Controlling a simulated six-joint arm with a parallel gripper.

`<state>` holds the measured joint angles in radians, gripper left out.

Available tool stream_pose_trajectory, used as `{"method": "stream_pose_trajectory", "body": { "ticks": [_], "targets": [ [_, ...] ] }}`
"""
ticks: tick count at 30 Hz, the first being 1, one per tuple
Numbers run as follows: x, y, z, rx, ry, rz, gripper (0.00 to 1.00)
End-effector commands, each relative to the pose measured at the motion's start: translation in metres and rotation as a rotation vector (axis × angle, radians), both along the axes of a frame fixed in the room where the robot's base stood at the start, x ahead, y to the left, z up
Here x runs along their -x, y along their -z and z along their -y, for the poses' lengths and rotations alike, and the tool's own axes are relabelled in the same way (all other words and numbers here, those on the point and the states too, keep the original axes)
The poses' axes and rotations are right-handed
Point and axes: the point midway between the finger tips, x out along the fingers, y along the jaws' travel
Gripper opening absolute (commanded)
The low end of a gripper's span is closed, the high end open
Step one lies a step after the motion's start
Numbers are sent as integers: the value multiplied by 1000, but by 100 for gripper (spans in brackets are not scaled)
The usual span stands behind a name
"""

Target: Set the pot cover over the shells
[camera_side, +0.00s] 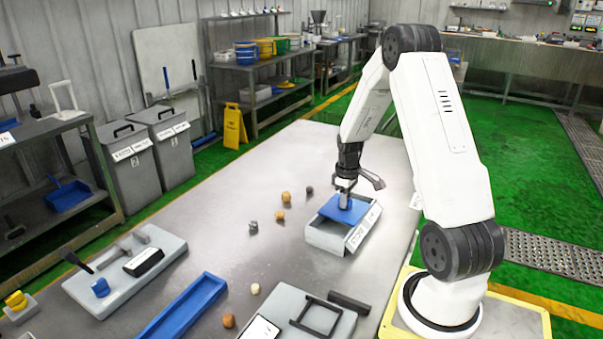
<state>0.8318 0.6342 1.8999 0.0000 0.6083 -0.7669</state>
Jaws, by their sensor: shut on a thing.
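My gripper (345,204) points down over a light grey box (338,242) with labels on its front, near the table's right edge. A flat blue panel (356,214), which looks like the pot cover, lies at the top of the box directly under the fingers. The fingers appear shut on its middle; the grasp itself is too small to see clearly. I cannot tell whether the panel rests on the rim or sits just inside it. No shells can be made out in the box.
Small brown lumps (286,197) and grey ones (253,227) lie loose left of the box. A blue tray (187,308), a grey board with tools (112,292) and a grey fixture (285,302) stand at the front. The table's far middle is clear.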

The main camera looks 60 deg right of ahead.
Motion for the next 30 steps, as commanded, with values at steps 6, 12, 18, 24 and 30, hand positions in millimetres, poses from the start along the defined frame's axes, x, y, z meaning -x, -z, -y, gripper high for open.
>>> {"method": "stream_pose_trajectory", "body": {
  "ticks": [6,12,18,24,30],
  "targets": [
    [2,0,37,3,2,2,0],
    [3,0,52,3,0,2,0],
    [3,-1,54,4,0,3,0],
    [4,-1,54,4,0,3,52],
    [4,0,53,2,0,2,56]
  ]
}}
